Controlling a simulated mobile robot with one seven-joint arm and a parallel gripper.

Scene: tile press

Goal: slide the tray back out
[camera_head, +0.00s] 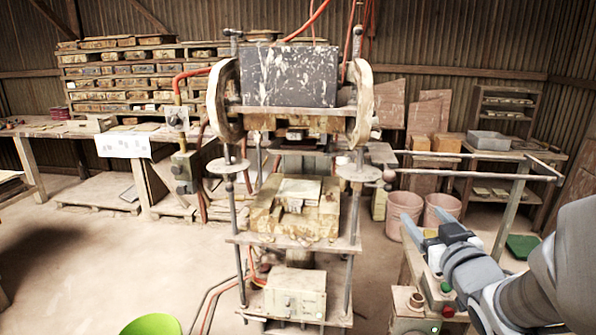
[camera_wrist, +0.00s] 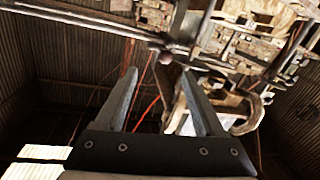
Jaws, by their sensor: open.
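The tile press (camera_head: 288,78) stands in the middle of the head view, with a grey block on top. A dark flat plate (camera_head: 312,150), perhaps the tray, sits in the press under the upper die; I cannot tell for sure. Metal rails (camera_head: 480,154) run from the press's right side. My gripper (camera_head: 426,226) is low on the right, below the rails and apart from the press. In the wrist view my gripper (camera_wrist: 160,74) is open, with nothing between its fingers. Bars and the tilted press structure (camera_wrist: 240,45) show beyond the fingertips.
A control box (camera_head: 440,292) with coloured buttons stands close beneath my gripper. Pink buckets (camera_head: 442,211) are behind it. A bench with a grey bin (camera_head: 489,140) is at the back right. The floor (camera_head: 95,255) left of the press is mostly clear.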

